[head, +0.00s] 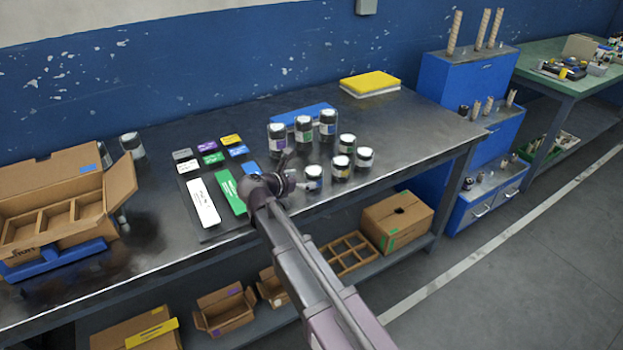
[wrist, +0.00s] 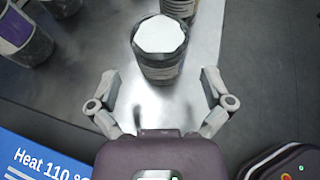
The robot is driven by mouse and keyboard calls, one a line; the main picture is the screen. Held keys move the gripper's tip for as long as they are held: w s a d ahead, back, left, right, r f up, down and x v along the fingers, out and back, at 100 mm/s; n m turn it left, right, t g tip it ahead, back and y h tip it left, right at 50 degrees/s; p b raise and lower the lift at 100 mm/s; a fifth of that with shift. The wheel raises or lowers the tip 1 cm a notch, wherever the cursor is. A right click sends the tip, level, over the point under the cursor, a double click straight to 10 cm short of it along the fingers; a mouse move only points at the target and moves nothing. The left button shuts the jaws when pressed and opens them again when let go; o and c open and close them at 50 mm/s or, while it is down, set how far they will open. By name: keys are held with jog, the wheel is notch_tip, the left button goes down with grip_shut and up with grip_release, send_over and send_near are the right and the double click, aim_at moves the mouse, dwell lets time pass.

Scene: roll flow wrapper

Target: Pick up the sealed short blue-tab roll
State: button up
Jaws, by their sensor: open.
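A short dark roll with a white top and a bluish label (head: 314,177) stands upright near the front of the bench. In the wrist view what looks like the same roll (wrist: 160,48) stands just ahead, between the lines of my fingers. Its label colour is not clear there. My gripper (wrist: 162,82) is open and empty, its two fingers spread wider than the roll. In the head view my gripper (head: 284,176) is just left of the roll. I cannot tell whether it touches. Whether the roll is sealed is not clear.
Short rolls (head: 341,167) and tall rolls (head: 277,137) stand close behind. A blue heat card (wrist: 38,158) lies at lower left in the wrist view. A green card (head: 229,192) and white card (head: 203,202) lie left. A yellow-topped pad (head: 370,83) lies at the back.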

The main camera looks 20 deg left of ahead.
aim_at(314, 171)
jog(key=b+x, duration=0.1)
jog(key=x, duration=0.3)
jog(key=shift+f+b, duration=0.2)
jog(key=shift+b, duration=0.2)
jog(key=shift+w+d+f, duration=0.15)
jog(key=shift+w+d, duration=0.1)
jog(key=shift+w, duration=0.2)
jog(key=c, duration=1.1)
jog(key=shift+r, duration=0.25)
notch_tip(314, 171, up, 4)
jog(key=p, duration=0.4)
jog(key=shift+f, duration=0.15)
jog(key=s+a, duration=0.2)
jog(key=s, duration=1.4)
jog(key=shift+a+r+p, duration=0.25)
jog(key=shift+r+p, duration=0.1)
jog(key=shift+r, duration=0.1)
